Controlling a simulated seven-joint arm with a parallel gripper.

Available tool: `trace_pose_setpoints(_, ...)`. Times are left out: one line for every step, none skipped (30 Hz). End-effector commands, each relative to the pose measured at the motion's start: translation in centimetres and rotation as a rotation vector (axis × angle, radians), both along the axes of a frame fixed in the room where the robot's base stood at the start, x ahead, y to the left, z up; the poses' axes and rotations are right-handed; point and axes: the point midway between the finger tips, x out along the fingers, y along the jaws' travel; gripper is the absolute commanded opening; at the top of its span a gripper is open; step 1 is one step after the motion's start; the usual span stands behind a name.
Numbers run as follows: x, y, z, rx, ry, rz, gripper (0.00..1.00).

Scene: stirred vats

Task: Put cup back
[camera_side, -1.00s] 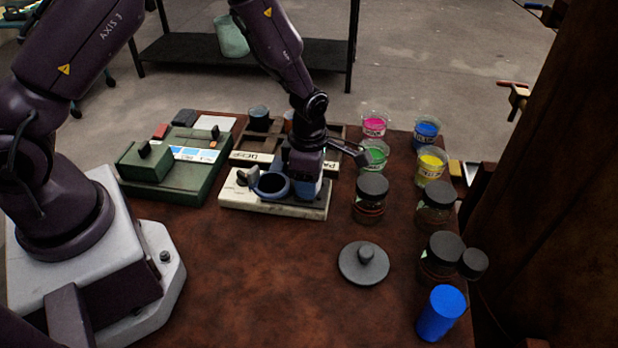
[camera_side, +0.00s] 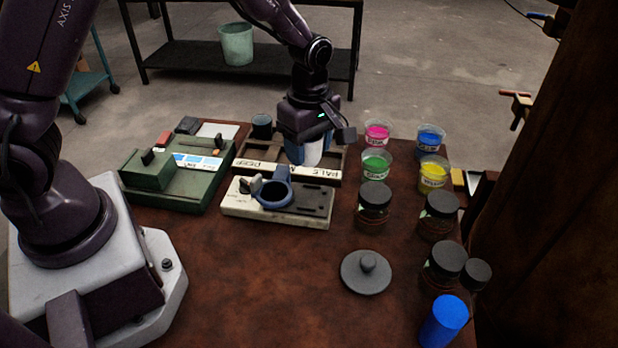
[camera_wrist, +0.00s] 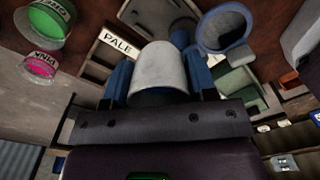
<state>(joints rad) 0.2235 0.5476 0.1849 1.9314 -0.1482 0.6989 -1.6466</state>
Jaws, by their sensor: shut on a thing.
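My gripper (camera_side: 311,147) is shut on a pale white cup (camera_side: 314,154), its blue fingers on either side. The cup also shows between the fingers in the wrist view (camera_wrist: 160,68). In the side view they are over the right part of the brown wooden rack (camera_side: 246,166), behind its PALE label (camera_side: 312,173). The gripper hides much of that compartment, and I cannot tell whether the cup touches the rack. A dark cup (camera_side: 262,128) stands at the rack's left end. The white stirrer base (camera_side: 305,214) with an empty-looking blue ring (camera_side: 274,192) sits in front.
A green device (camera_side: 170,178) stands left of the rack. Pots of pink (camera_side: 377,134), green (camera_side: 376,166), blue (camera_side: 430,139) and yellow (camera_side: 432,174) and several dark-lidded jars (camera_side: 374,203) line the right. A round grey lid (camera_side: 366,272) lies in front. The front-left tabletop is clear.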

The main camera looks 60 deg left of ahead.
Motion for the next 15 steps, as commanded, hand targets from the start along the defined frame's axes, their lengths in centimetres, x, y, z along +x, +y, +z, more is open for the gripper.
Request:
trace_pose_setpoints(-0.1, 0.1, 0.1, -0.002, 0.003, -0.099, 0.24)
trace_pose_setpoints(-0.2, 0.2, 0.1, -0.003, 0.005, -0.165, 0.24)
trace_pose_setpoints(-0.3, 0.3, 0.2, -0.005, 0.008, -0.253, 0.24)
trace_pose_setpoints(-0.4, 0.3, 0.3, -0.006, 0.009, -0.319, 0.24)
trace_pose_setpoints(-0.5, 0.4, 0.4, -0.008, 0.01, -0.386, 0.24)
trace_pose_setpoints(-0.6, 0.5, 0.5, -0.01, 0.011, -0.473, 0.24)
trace_pose_setpoints(-0.7, 0.6, 0.6, -0.013, 0.012, -0.539, 0.24)
trace_pose_setpoints(-0.7, 0.6, 0.7, -0.014, 0.013, -0.605, 0.24)
trace_pose_setpoints(-0.9, 0.8, 0.9, -0.017, 0.015, -0.692, 0.24)
trace_pose_setpoints(-1.0, 0.9, 1.0, -0.019, 0.016, -0.758, 0.24)
trace_pose_setpoints(-1.1, 0.9, 1.1, -0.021, 0.018, -0.823, 0.24)
trace_pose_setpoints(-1.2, 1.1, 1.2, -0.024, 0.019, -0.91, 0.24)
trace_pose_setpoints(-1.3, 1.2, 1.4, -0.026, 0.019, -0.975, 0.24)
trace_pose_setpoints(-1.4, 1.2, 1.5, -0.028, 0.019, -1.04, 0.24)
trace_pose_setpoints(-1.5, 1.3, 1.7, -0.031, 0.018, -1.126, 0.24)
